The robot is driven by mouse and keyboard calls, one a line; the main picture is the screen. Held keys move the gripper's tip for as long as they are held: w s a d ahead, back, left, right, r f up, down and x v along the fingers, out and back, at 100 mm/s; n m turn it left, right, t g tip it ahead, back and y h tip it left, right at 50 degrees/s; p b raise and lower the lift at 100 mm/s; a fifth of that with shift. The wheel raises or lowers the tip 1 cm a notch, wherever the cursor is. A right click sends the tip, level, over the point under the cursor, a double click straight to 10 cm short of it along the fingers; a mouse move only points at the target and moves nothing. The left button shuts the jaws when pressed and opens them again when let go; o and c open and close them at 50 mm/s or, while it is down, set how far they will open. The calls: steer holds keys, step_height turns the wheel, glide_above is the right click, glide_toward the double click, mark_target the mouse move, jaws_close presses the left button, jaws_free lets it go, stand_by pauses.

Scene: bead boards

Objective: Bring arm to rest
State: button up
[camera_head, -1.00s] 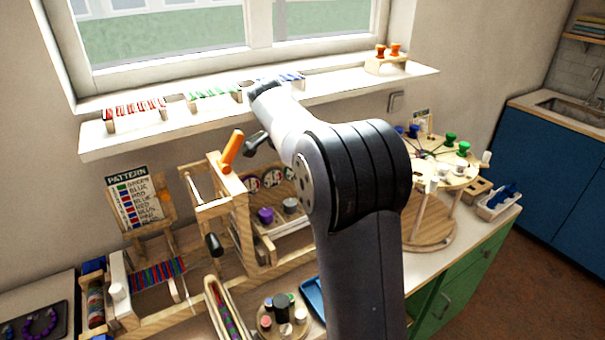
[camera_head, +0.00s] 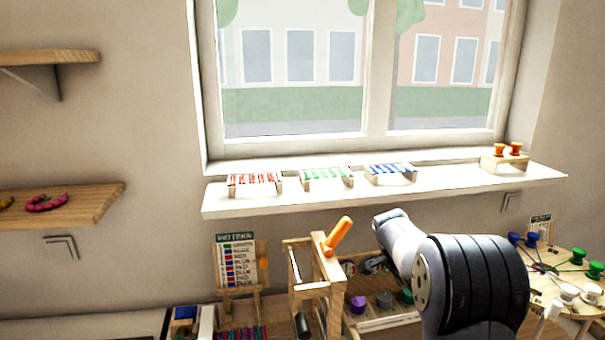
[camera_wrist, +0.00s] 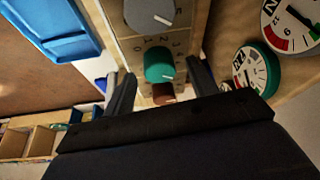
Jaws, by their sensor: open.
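My gripper (camera_wrist: 160,76) is open and empty in the wrist view. Its two dark fingers stand apart, with a green knob (camera_wrist: 158,64) and a brown knob (camera_wrist: 163,93) of a wooden panel seen between them; I cannot tell how far off the panel is. In the head view my arm rises at the lower right, and the gripper (camera_head: 373,265) shows small and dark beside it, partly hidden, right of the orange handle (camera_head: 338,235) on the wooden frame.
Gauges (camera_wrist: 249,72) are right of the knobs. A blue tray (camera_wrist: 50,35) lies left in the wrist view. A windowsill shelf (camera_head: 440,180) carries red, green and blue racks. A round stand (camera_head: 560,282) with coloured spools is at the right. A pattern card (camera_head: 238,262) stands left.

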steer(key=shift+d+f, duration=0.15)
steer(key=shift+f, duration=0.25)
